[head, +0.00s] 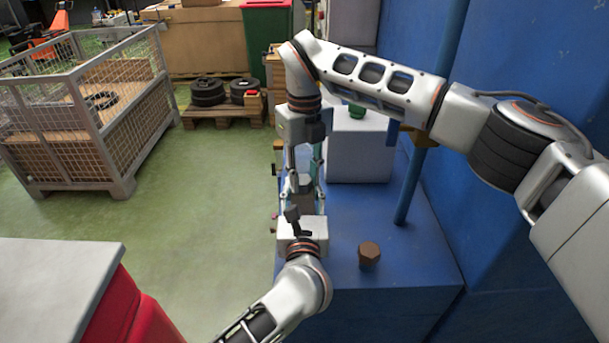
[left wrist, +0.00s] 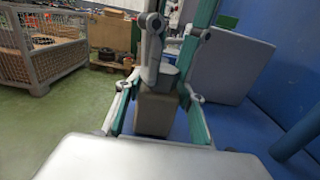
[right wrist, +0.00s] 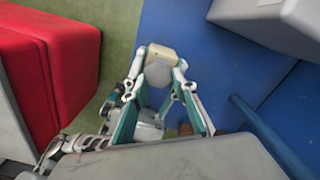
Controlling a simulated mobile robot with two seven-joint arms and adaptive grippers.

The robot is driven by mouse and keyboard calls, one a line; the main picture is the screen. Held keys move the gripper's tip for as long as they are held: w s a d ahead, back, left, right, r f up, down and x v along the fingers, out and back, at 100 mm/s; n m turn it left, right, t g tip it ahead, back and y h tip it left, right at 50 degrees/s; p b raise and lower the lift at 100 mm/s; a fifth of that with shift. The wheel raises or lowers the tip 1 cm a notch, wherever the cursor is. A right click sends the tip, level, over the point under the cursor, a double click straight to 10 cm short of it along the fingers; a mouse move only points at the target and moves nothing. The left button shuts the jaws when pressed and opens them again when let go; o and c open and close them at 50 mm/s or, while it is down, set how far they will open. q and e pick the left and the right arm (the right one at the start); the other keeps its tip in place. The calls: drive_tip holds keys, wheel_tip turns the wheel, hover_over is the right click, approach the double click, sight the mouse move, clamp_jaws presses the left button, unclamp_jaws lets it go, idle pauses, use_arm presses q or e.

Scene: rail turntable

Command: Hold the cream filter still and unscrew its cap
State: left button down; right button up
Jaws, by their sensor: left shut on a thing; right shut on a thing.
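The cream filter (left wrist: 154,115) stands between the fingers of my left gripper (left wrist: 160,113) in the left wrist view, and they are shut on it. Its grey cap (left wrist: 167,76) sits on top. In the head view my right gripper (head: 304,178) points down from above, shut on the cap. In the right wrist view the filter's cream part (right wrist: 163,54) shows between the fingers. My left gripper also shows in the head view (head: 296,212), low and close below the right one. There the two grippers largely hide filter and cap.
A brown hexagonal piece (head: 369,255) lies on the blue base (head: 400,282) to the right. A pale box (head: 360,158) and a blue post (head: 418,175) stand close by on the right. A red and grey unit (head: 60,285) is front left; green floor lies between.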

drive_tip(key=n, duration=0.2)
drive_tip(key=shift+w+d+n, duration=0.1)
drive_tip(key=shift+w+n, duration=0.05)
drive_tip(key=shift+n, duration=0.15)
drive_tip(key=n, duration=0.3)
drive_tip(key=shift+w+d+n, duration=0.1)
drive_tip(key=shift+n, duration=0.8)
drive_tip(key=n, duration=0.4)
drive_tip(key=shift+w+n, duration=0.15)
drive_tip(key=shift+n, duration=0.15)
drive_tip(key=shift+w+n, duration=0.1)
drive_tip(key=shift+n, duration=1.1)
drive_tip(key=n, duration=0.3)
drive_tip(key=shift+f+n, duration=0.1)
drive_tip(key=shift+n, duration=0.2)
